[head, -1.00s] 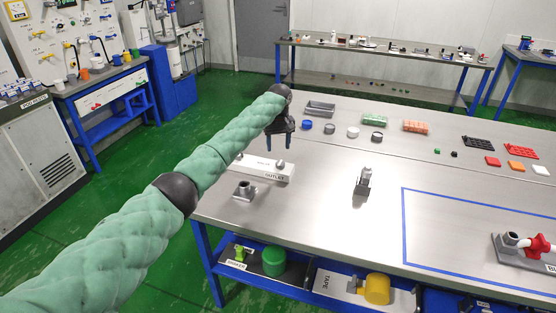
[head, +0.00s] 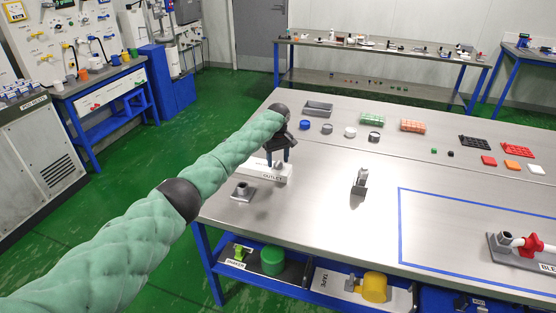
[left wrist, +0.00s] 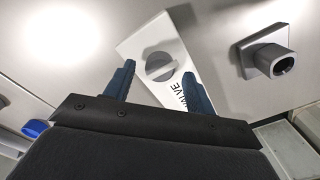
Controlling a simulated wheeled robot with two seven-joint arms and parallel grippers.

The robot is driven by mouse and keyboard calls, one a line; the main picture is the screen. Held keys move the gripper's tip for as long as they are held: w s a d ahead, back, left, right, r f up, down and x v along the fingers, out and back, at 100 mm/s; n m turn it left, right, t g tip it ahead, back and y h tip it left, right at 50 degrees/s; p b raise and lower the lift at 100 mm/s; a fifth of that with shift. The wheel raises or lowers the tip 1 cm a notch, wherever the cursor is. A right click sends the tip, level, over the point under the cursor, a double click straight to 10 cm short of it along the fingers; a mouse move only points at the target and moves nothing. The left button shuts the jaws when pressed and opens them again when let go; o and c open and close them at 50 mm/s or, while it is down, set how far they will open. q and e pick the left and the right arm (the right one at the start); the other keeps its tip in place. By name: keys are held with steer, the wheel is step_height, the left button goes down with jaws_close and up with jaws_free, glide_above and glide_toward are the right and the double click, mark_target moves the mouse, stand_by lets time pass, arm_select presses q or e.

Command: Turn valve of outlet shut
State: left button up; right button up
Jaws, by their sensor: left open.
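A white block (head: 255,169) labelled OUTLET stands on the steel bench, partly covered by my left gripper (head: 278,163). In the left wrist view, its top (left wrist: 205,45) reads VALVE and carries a round grey knob (left wrist: 160,66) with a raised bar across it. My left gripper (left wrist: 159,69) is open and empty. Its two blue fingers point at the knob, one towards each side of it; I cannot tell if they touch it. A grey square-based spout (head: 242,190) stands in front of the block. It also shows in the left wrist view (left wrist: 268,60). My right gripper is out of view.
A small grey upright fixture (head: 360,182) stands right of the block, with bare steel between. Small cups and a grey tray (head: 319,108) lie behind. A blue-taped area (head: 400,240) and a red-valved assembly (head: 529,246) are at the right.

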arm_select(q)
steer(key=shift+f, duration=0.7)
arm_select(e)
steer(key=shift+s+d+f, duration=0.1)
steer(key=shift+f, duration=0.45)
arm_select(q)
steer(key=c, duration=1)
steer(key=shift+o, duration=0.2)
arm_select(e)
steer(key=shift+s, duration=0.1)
